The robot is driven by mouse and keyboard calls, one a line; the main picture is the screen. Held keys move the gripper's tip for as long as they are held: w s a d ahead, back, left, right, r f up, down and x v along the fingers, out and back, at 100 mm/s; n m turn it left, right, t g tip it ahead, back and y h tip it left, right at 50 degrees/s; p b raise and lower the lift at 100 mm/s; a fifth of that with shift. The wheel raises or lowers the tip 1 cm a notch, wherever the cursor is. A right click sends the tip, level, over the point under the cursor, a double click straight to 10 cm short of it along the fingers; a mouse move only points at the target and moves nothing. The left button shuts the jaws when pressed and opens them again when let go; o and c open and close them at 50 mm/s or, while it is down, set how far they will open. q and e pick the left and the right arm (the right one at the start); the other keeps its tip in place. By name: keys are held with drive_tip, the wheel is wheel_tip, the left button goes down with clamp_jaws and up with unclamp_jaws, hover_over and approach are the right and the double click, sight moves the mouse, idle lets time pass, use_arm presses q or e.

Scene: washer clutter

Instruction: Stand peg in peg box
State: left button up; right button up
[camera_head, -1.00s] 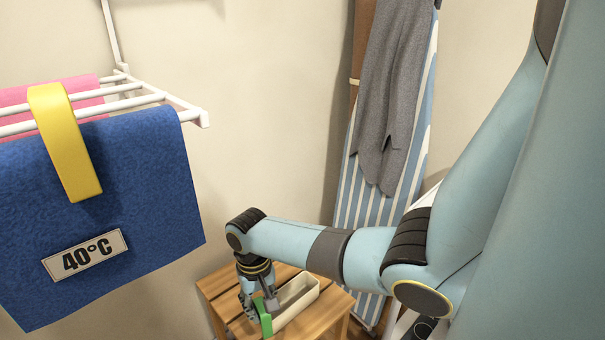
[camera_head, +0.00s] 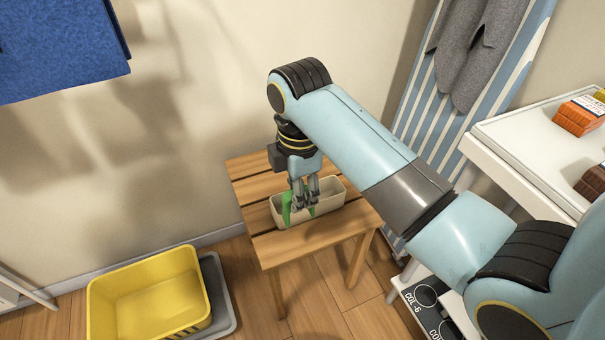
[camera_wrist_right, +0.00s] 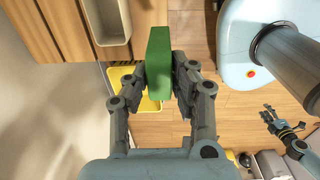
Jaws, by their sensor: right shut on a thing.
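The green peg (camera_head: 287,209) is in my right gripper (camera_head: 304,207), whose fingers cover its middle in the head view. In the right wrist view the peg (camera_wrist_right: 159,62) shows as a green block between the shut fingers (camera_wrist_right: 165,80). The peg box (camera_head: 334,196) is a long, narrow cream box on the wooden stool. In the head view the gripper and peg overlap the box's left part and near wall. In the wrist view the box (camera_wrist_right: 107,24) shows left of the peg. A small part of my left gripper (camera_wrist_right: 285,122) appears at the right; its opening is unclear.
The slatted stool (camera_head: 252,185) has free room around the box. A yellow basket (camera_head: 150,297) stands on the floor at the left. A white table (camera_head: 530,130) with orange packs (camera_head: 578,115) is at the right. A striped ironing board (camera_head: 450,100) leans at the back.

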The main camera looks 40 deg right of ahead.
use_arm(q)
wheel_tip(320, 180, down, 6)
drive_tip(key=s+b, duration=0.2)
drive_tip(key=b, duration=0.4)
drive_tip(key=shift+f, duration=0.15)
use_arm(e)
drive_tip(key=w+d+f, duration=0.4)
drive_tip(key=w+f, duration=0.5)
drive_tip(key=f, duration=0.1)
drive_tip(key=shift+w+d+f, duration=0.2)
drive_tip(key=shift+d, duration=0.15)
drive_tip(key=shift+f, duration=0.6)
use_arm(q)
drive_tip(key=shift+w+f, duration=0.1)
drive_tip(key=shift+w, duration=0.1)
use_arm(e)
drive_tip(key=o, duration=0.9)
drive_tip(key=shift+c, duration=0.2)
use_arm(q)
drive_tip(key=shift+s, duration=0.1)
drive_tip(key=r+p, duration=0.2)
drive_tip(key=w+r+p, duration=0.1)
drive_tip(key=r+p, duration=0.1)
drive_tip(key=shift+w+d+r+p, duration=0.15)
drive_tip(key=shift+d+r+p, duration=0.05)
drive_tip(key=shift+r+p, duration=0.15)
use_arm(e)
wheel_tip(320, 180, up, 13)
drive_tip(key=shift+s+r, duration=0.15)
